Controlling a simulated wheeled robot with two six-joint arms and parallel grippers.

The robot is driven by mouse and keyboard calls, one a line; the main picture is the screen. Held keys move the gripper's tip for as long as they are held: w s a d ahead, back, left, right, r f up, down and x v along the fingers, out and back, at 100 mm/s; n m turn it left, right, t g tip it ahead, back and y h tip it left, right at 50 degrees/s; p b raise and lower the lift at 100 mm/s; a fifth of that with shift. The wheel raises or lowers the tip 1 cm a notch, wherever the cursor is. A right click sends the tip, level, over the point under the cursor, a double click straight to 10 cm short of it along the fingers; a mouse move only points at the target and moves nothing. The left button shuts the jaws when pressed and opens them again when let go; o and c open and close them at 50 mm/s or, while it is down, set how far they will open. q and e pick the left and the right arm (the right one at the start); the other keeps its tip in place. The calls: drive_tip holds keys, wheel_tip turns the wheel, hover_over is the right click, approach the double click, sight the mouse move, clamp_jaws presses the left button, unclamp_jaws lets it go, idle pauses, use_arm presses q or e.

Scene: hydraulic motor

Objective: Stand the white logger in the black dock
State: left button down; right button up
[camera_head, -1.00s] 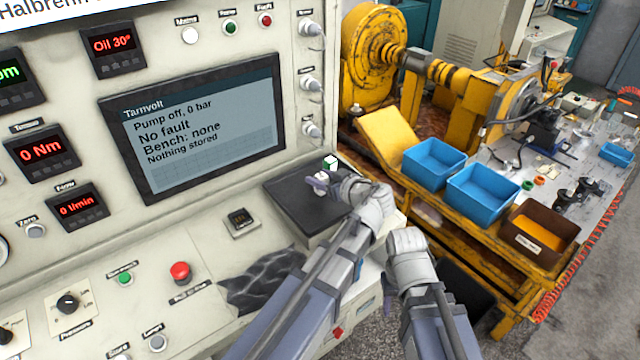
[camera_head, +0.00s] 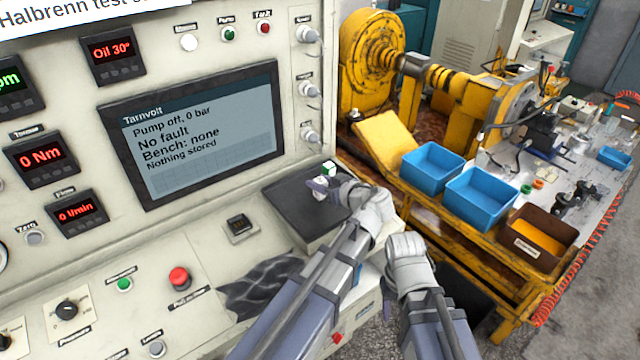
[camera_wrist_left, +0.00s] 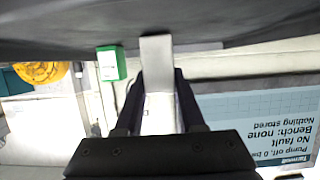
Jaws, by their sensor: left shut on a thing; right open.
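My left gripper (camera_head: 318,186) is shut on the white logger (camera_wrist_left: 157,62), a pale upright block between its fingers in the left wrist view. In the head view, a small white patch of the logger (camera_head: 320,195) shows by the fingers, over the dark-topped ledge. The black dock (camera_head: 240,224) is likely the small black socket on a pale plate, to the left of the ledge and apart from the logger. My right gripper (camera_head: 406,242) is low, right of the left arm; its fingers are hard to make out, and nothing shows in it.
A green and white block (camera_head: 329,168) stands on the dark ledge (camera_head: 285,200), close beside the left gripper; it also shows in the left wrist view (camera_wrist_left: 111,63). A red stop button (camera_head: 179,278) and crumpled dark cloth (camera_head: 262,290) lie on the console. Blue bins (camera_head: 480,198) stand right.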

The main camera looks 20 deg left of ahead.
sight(321, 180)
use_arm(q)
wheel_tip(321, 180, up, 10)
drive_tip(key=p, duration=0.9)
drive_tip(key=shift+f, duration=0.1)
wheel_tip(321, 180, down, 4)
drive_tip(key=b, duration=0.3)
drive_tip(key=shift+r, duration=0.2)
drive_tip(key=shift+w+d, duration=0.1)
